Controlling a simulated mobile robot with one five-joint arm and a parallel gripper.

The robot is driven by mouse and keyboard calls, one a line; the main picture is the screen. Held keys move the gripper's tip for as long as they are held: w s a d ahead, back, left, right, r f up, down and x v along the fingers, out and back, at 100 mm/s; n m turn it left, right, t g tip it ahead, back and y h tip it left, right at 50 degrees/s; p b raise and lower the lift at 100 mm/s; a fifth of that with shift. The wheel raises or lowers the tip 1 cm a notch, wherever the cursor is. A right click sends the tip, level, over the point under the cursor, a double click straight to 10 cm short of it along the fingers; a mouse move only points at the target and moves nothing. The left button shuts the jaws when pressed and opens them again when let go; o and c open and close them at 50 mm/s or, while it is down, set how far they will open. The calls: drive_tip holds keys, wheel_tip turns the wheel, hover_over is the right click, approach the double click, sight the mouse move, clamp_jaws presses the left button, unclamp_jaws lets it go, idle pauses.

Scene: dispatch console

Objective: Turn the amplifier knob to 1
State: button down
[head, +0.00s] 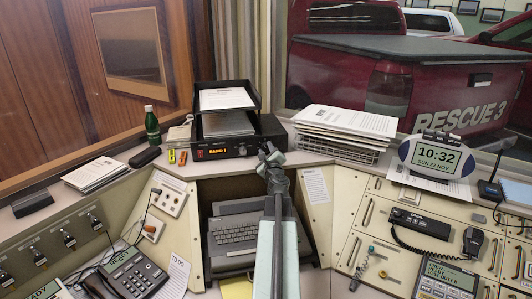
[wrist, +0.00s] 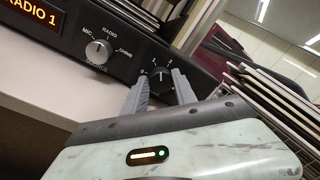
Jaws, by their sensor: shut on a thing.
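The black amplifier (head: 222,151) stands under a paper tray at the back of the console, with a lit "RADIO 1" display (wrist: 30,17). In the wrist view, its small dark amplifier knob (wrist: 161,78) sits to the right of the silver source knob (wrist: 97,52). My gripper (wrist: 160,82) is shut on the dark knob, one grey finger on each side. A light pointer line shows on the knob. In the head view, my gripper (head: 268,152) hides this knob.
The source knob carries the labels MIC, RADIO and CHIME. A paper tray (head: 228,126) stands on the amplifier. A wire basket of papers (head: 340,148) is close on the right.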

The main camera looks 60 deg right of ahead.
drive_tip(key=shift+n, duration=1.6)
drive_tip(key=c, duration=1)
unclamp_jaws()
drive_tip(key=shift+d, duration=0.1)
drive_tip(key=shift+f, duration=0.1)
